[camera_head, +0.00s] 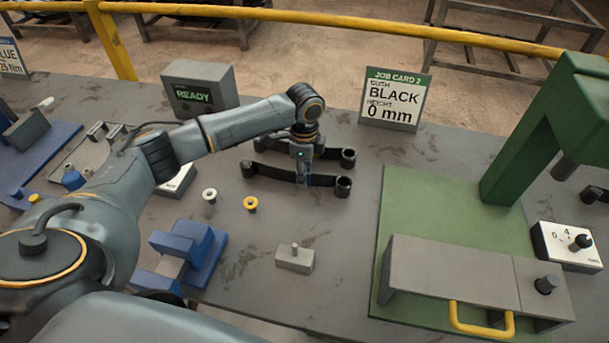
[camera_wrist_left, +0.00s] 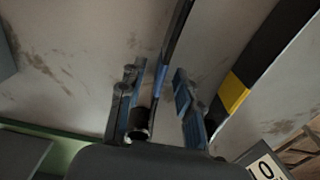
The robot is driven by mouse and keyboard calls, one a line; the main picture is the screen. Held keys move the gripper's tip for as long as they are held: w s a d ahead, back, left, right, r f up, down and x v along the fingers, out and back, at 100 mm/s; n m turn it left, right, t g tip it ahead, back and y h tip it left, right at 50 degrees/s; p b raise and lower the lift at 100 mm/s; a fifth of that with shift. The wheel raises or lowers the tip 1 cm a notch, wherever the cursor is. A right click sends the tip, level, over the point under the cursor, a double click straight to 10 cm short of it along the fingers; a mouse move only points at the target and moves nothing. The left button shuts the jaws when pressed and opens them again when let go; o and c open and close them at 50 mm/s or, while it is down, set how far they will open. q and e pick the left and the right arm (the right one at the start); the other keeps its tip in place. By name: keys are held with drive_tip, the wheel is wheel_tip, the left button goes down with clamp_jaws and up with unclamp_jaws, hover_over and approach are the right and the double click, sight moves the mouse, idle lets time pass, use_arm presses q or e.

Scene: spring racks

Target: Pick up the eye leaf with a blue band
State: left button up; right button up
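Two black eye leaves lie side by side on the grey table in the head view. The front leaf (camera_head: 268,171) has an eye at each end. My left gripper (camera_head: 303,184) points down over its middle. In the left wrist view, the leaf with a blue band (camera_wrist_left: 160,76) stands on edge between the two fingers of my left gripper (camera_wrist_left: 158,108). Gaps show on both sides, so the gripper is open around it. The back leaf (camera_head: 325,154) has a yellow band (camera_wrist_left: 234,92) in the wrist view. My right gripper is out of view.
A job card (camera_head: 395,98) reading BLACK, 0 mm stands behind the leaves. A green press (camera_head: 540,130) and grey fixture (camera_head: 450,275) stand at right. Two bushes, white (camera_head: 210,195) and yellow (camera_head: 251,204), blue blocks (camera_head: 190,248) and a small grey block (camera_head: 295,259) lie in front.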

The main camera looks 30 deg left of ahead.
use_arm(q)
drive_tip(key=shift+f, duration=0.1)
drive_tip(key=shift+c, duration=0.4)
clamp_jaws()
drive_tip(key=shift+w, duration=0.1)
drive_tip(key=shift+r, duration=0.2)
